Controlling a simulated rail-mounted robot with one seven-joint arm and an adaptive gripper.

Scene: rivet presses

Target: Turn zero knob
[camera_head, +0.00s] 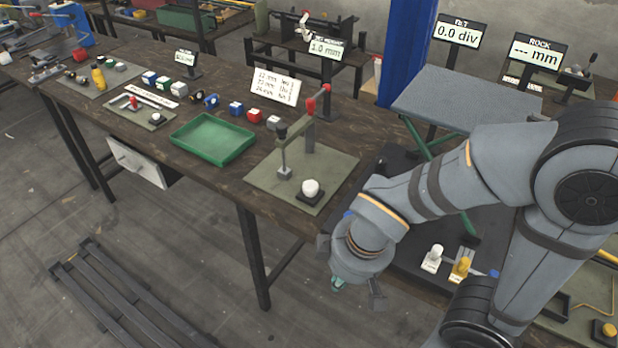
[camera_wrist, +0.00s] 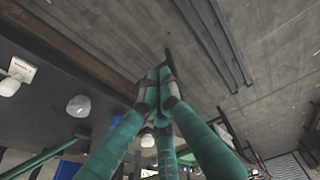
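No knob's label can be read as zero. A white round knob (camera_head: 310,187) sits on a black base on the press plate, left of my gripper. A white knob (camera_head: 433,257) and a yellow one (camera_head: 461,268) stand on the lower dark surface to its right. The wrist view shows pale knobs at its left (camera_wrist: 78,105) and far left edge (camera_wrist: 10,86); I cannot match them surely. My gripper (camera_head: 338,284) hangs beyond the table's front edge, apart from the knobs. In the wrist view its green fingers come together at the tips (camera_wrist: 159,76), with nothing seen between them.
A rivet press with a red-ended lever (camera_head: 311,106) stands on the green plate. A green tray (camera_head: 212,139) lies left of it. A display reading 0.0 div (camera_head: 459,32) stands behind the grey raised platform (camera_head: 465,97). Open floor and a dark pallet (camera_head: 110,300) lie front left.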

